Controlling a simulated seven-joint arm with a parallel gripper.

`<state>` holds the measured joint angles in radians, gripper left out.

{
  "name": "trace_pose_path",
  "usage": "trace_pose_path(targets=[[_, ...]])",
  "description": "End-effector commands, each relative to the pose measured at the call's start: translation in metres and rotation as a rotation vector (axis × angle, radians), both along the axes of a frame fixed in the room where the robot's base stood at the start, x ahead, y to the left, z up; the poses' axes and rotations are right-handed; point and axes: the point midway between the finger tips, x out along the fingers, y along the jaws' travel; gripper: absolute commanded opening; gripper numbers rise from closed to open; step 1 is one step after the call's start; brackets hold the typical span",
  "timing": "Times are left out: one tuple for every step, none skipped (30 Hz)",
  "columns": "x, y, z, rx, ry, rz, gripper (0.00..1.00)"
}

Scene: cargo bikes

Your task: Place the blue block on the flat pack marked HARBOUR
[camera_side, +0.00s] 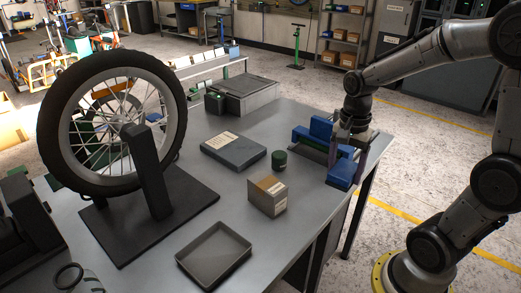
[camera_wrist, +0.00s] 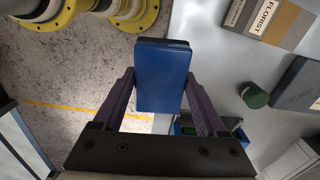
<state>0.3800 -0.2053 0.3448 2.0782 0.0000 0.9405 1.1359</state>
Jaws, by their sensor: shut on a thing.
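A blue block (camera_wrist: 163,78) is clamped between the two purple fingers of my gripper (camera_wrist: 163,95) in the wrist view. In the side view my gripper (camera_side: 348,158) is over the right end of the bench with the blue block (camera_side: 341,176) low between its fingers. I cannot tell whether the block touches anything below. A dark grey-blue flat pack (camera_side: 233,153) with a pale label lies flat on the bench, left of my gripper. Its lettering is too small to read. Part of the flat pack (camera_wrist: 302,88) shows at the right of the wrist view.
A dark green cylinder (camera_side: 279,159) and a box (camera_side: 268,197), marked FLORIST in the wrist view, stand between pack and gripper. A blue fixture (camera_side: 312,133) is beside my gripper. A grey tray (camera_side: 213,253) and a wheel on a stand (camera_side: 110,125) are farther left.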

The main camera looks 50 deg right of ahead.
Motion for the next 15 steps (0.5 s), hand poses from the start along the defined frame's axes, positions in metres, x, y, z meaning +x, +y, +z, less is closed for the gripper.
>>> trace_pose_path(targets=[[0.009, -0.003, 0.009, -0.007, -0.016, 0.01, 0.12], [0.015, -0.006, 0.014, -0.009, -0.023, 0.017, 0.12], [0.024, -0.008, 0.021, -0.011, -0.028, 0.03, 0.12], [0.033, -0.01, 0.026, -0.013, -0.031, 0.042, 0.12], [0.043, -0.012, 0.031, -0.013, -0.035, 0.056, 0.12], [0.058, -0.014, 0.038, -0.016, -0.039, 0.078, 0.12], [0.069, -0.015, 0.043, -0.016, -0.042, 0.093, 0.12], [0.08, -0.016, 0.046, -0.017, -0.044, 0.108, 0.12], [0.094, -0.016, 0.051, -0.018, -0.046, 0.129, 0.12], [0.105, -0.016, 0.054, -0.018, -0.047, 0.144, 0.12], [0.115, -0.016, 0.056, -0.018, -0.048, 0.159, 0.12], [0.129, -0.015, 0.059, -0.019, -0.049, 0.178, 0.12], [0.139, -0.015, 0.06, -0.018, -0.05, 0.192, 0.12], [0.149, -0.013, 0.061, -0.018, -0.051, 0.206, 0.12], [0.161, -0.011, 0.062, -0.018, -0.052, 0.225, 0.12]])
